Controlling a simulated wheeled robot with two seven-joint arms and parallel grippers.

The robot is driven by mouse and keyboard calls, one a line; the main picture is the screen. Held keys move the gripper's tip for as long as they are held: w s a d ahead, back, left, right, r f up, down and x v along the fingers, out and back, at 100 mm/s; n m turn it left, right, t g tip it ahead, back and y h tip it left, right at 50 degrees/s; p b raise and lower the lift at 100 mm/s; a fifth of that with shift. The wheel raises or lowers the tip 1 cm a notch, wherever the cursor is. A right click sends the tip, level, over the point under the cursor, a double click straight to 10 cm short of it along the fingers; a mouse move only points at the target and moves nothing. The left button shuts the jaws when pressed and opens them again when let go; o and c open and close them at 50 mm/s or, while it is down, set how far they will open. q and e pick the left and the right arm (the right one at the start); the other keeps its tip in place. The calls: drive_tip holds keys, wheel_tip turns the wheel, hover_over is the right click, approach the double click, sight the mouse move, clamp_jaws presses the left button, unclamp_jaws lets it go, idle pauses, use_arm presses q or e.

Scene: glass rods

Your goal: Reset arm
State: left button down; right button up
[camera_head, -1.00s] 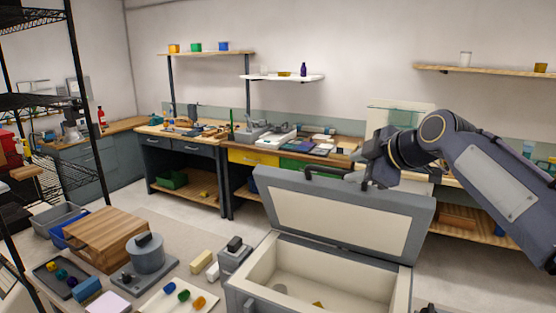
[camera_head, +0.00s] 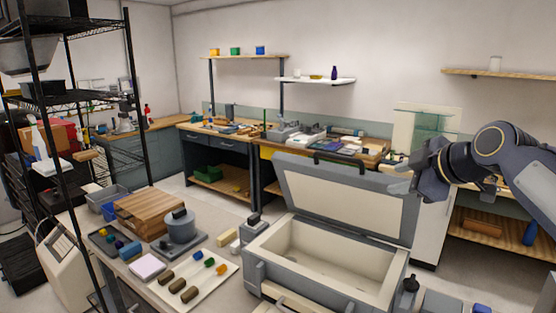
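My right gripper (camera_head: 398,180) is at the right, reaching in from the right edge beside the raised lid (camera_head: 340,200) of a grey box. Its fingers look apart, with nothing seen between them. The lid stands tilted up, with a dark handle (camera_head: 332,158) on its top edge. The gripper appears clear of this handle. The box (camera_head: 262,262) is open, and its pale inside looks empty. My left gripper is not in view.
A white tray (camera_head: 228,273) with dark rods and coloured pieces lies left of the box. A wooden case (camera_head: 150,212) and a grey round device (camera_head: 180,228) stand behind it. A black wire rack (camera_head: 135,90) rises at the left. Workbenches line the back wall.

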drive_tip(key=s+a+f+m+g, duration=0.2)
drive_tip(key=s+f+m, duration=0.6)
drive_tip(key=s+f, duration=0.5)
drive_tip(key=s+a+f+m+g, duration=0.3)
drive_tip(key=s+f+m, duration=0.5)
drive_tip(key=s+f, duration=0.6)
drive_tip(key=s, duration=0.4)
drive_tip(key=shift+f, duration=0.15)
